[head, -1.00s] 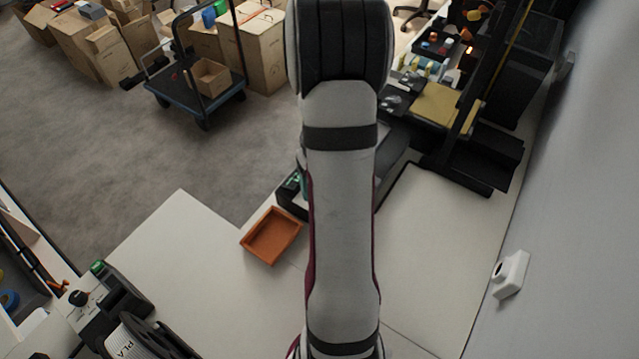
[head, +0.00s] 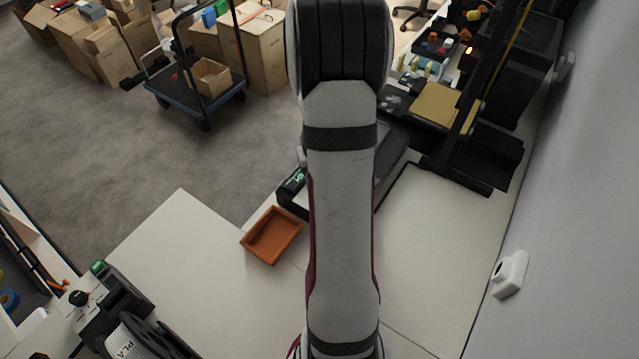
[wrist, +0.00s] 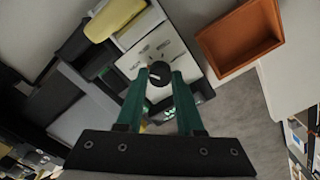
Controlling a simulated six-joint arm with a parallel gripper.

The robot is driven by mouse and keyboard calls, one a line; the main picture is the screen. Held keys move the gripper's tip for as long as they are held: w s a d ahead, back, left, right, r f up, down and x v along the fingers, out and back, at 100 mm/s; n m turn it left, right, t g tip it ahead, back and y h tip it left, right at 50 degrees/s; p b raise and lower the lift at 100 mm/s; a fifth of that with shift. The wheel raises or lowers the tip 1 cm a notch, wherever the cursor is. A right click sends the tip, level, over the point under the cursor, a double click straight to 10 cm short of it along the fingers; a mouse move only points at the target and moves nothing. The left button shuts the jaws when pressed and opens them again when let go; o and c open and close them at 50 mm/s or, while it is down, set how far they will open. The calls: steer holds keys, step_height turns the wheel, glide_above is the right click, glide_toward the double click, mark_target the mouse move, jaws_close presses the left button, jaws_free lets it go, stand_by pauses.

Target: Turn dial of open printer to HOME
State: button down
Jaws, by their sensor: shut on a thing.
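The open printer (head: 436,103) has a yellow bed and a dark frame at the upper right of the head view. In the wrist view, its dial (wrist: 159,72) is a round black knob on a white panel (wrist: 150,50) with small dark marks around it. I cannot read the marks or tell which one the dial points at. My gripper (wrist: 159,77) has green fingers on either side of the dial and is shut on it. In the head view, my arm hides the gripper and the dial.
A small screen with green characters (head: 294,179) shows left of my arm. An orange tray (head: 272,236) lies near it on the white table. A machine with a PLA spool (head: 130,340) stands at the lower left. A white device (head: 511,275) is at the right wall. The table's middle is clear.

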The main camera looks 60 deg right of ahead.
steer(key=m, duration=0.6)
steer(key=shift+m, duration=0.3)
stand_by(0.4)
steer(key=c, duration=0.5)
jaws_free()
steer(key=shift+c, duration=0.2)
step_height(320, 180, up, 16)
steer(key=shift+f, duration=0.1)
